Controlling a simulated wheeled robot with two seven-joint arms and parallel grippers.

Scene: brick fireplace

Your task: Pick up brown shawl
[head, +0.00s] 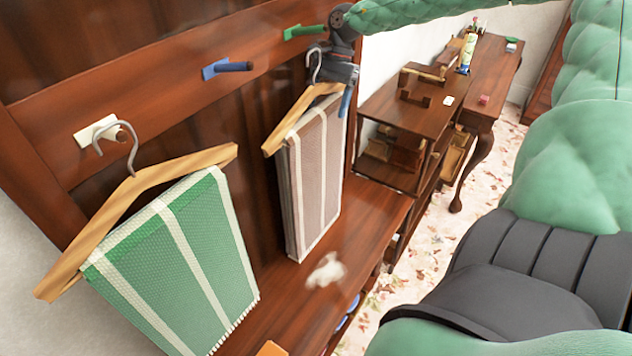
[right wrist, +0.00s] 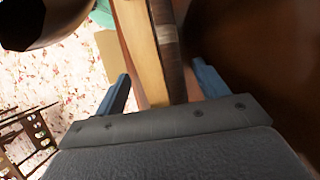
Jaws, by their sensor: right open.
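The brown shawl (head: 315,180), with pale stripes, hangs over a wooden hanger (head: 297,122) on the dark wood panel. My right gripper (head: 346,100) is at the right end of this hanger, just above the shawl. In the right wrist view, my right gripper's blue fingers (right wrist: 160,72) are apart. The wooden hanger bar (right wrist: 145,50) and a brown strip (right wrist: 168,45), probably the shawl, show between them, with no grip visible. The top of the hanger's hook is partly hidden near my gripper. My left gripper is not in view.
A green striped shawl (head: 180,255) hangs on another hanger at the left, from a white peg (head: 100,132). Blue (head: 228,68) and green (head: 303,32) pegs stick out above. A wooden bench (head: 370,225) lies below, with a small white item (head: 325,271). A desk stands behind.

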